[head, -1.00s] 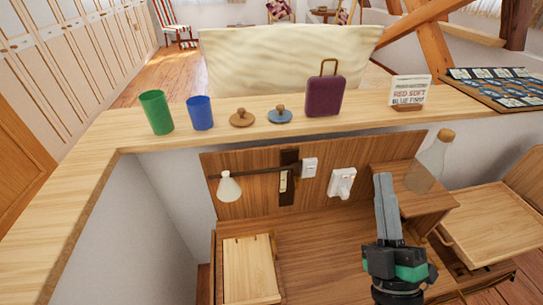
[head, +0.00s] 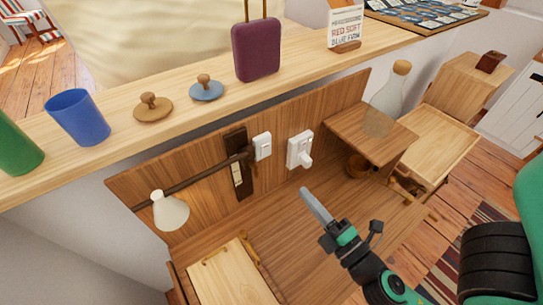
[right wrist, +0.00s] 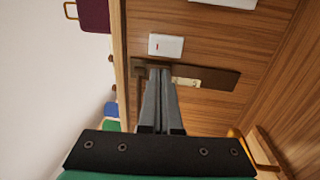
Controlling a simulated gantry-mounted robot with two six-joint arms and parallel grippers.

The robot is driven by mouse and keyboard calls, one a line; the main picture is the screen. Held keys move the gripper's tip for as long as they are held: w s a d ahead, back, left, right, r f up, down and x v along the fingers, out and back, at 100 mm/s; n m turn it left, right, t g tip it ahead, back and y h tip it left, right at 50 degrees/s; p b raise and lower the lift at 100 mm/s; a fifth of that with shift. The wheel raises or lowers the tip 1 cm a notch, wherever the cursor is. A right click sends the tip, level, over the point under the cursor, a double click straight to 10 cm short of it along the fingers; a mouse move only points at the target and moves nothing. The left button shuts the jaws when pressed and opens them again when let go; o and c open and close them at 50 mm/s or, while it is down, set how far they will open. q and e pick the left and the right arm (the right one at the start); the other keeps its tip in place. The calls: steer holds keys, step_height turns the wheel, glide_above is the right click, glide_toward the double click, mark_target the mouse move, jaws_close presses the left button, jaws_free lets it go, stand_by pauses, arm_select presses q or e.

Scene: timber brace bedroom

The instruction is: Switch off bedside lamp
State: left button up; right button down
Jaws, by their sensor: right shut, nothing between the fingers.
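The bedside lamp has a white cone shade (head: 170,211) on a dark arm, fixed to a dark wooden plate (head: 236,150) on the wooden back panel. A cream switch strip (head: 238,175) sits on that plate. It also shows in the right wrist view (right wrist: 186,83). A small white switch box (head: 262,146) is just right of the plate; the right wrist view shows it too (right wrist: 165,45). My right gripper (head: 304,190) is shut and empty, its tips pointing toward the panel. In the right wrist view its fingertips (right wrist: 160,72) overlap the dark plate; contact is unclear. My left gripper is not in view.
A white socket with a plug (head: 300,150) is further right on the panel. A glass bottle (head: 386,100) stands on a wooden shelf. The ledge above holds a blue cup (head: 77,117), two knobbed lids, a purple case (head: 256,50) and a sign.

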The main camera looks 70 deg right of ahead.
steer(key=p, duration=0.7)
glide_toward(266, 148)
steer(key=x, duration=0.5)
steer(key=shift+w+d+r, duration=0.2)
steer(key=shift+w+r, duration=0.05)
steer(key=shift+w, duration=0.05)
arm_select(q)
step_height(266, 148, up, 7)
arm_select(e)
steer(key=shift+w+d+f, duration=0.1)
steer(key=shift+w+d, duration=0.2)
steer(key=shift+w, duration=0.2)
